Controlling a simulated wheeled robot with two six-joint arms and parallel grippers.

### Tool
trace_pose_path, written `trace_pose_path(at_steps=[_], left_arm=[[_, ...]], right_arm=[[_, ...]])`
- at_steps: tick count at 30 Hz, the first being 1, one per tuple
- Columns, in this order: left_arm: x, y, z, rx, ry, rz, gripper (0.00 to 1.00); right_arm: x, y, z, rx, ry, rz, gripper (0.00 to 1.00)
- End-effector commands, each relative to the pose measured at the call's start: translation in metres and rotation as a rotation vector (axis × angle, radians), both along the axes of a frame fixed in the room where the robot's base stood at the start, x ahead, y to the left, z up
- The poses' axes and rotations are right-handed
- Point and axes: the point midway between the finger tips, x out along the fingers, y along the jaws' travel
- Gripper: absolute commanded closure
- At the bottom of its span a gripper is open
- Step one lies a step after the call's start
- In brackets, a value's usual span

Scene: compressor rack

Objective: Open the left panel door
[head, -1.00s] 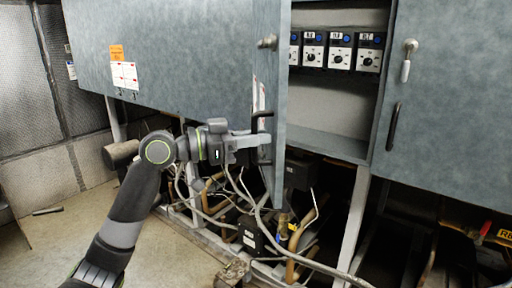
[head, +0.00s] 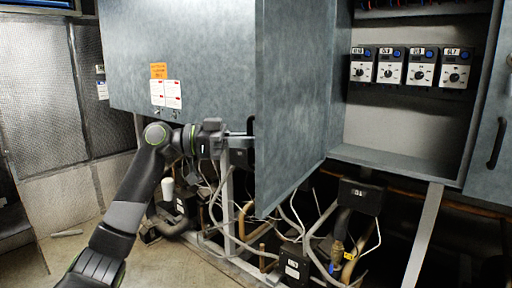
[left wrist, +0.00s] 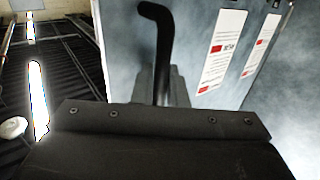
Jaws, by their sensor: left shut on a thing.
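The left panel door (head: 295,100) stands swung out from the cabinet, its grey inner face toward me and its free edge nearest. Its black handle (head: 251,128) is on the outer side and mostly hidden behind that edge. My left gripper (head: 241,142) reaches in from the left and is shut on the handle. In the left wrist view the bent black handle (left wrist: 160,35) rises from between the fingers (left wrist: 162,88). The exact contact is partly hidden by the gripper body. My right gripper is not in view.
The open compartment holds a row of several control modules (head: 410,68). The right door (head: 490,150) has its own black handle. Pipes and cables (head: 300,235) crowd below the cabinet. A grey panel with an orange label (head: 158,71) lies left of the door.

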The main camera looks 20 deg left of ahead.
Motion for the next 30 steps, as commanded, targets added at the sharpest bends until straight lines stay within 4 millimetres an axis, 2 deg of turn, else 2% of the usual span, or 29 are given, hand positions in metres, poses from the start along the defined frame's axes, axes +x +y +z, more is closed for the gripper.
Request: trace_pose_path(at_steps=[9, 22, 23, 26, 30], left_arm=[[0.0067, 0.0108, -0.0017, 0.002, 0.006, 0.001, 1.0], [0.0073, 0.0115, -0.0011, 0.002, 0.005, 0.003, 1.0], [0.0073, 0.0115, -0.001, 0.002, 0.005, 0.003, 0.84], [0.0073, 0.0114, -0.0008, 0.002, 0.004, 0.003, 0.71], [0.0072, 0.0111, -0.0004, 0.001, 0.003, 0.003, 0.69]], right_arm=[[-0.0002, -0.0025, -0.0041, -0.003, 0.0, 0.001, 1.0], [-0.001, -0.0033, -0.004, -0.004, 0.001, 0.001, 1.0], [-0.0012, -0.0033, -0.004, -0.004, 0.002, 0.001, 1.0], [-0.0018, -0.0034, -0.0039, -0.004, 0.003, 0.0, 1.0], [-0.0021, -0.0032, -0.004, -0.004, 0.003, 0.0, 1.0]])
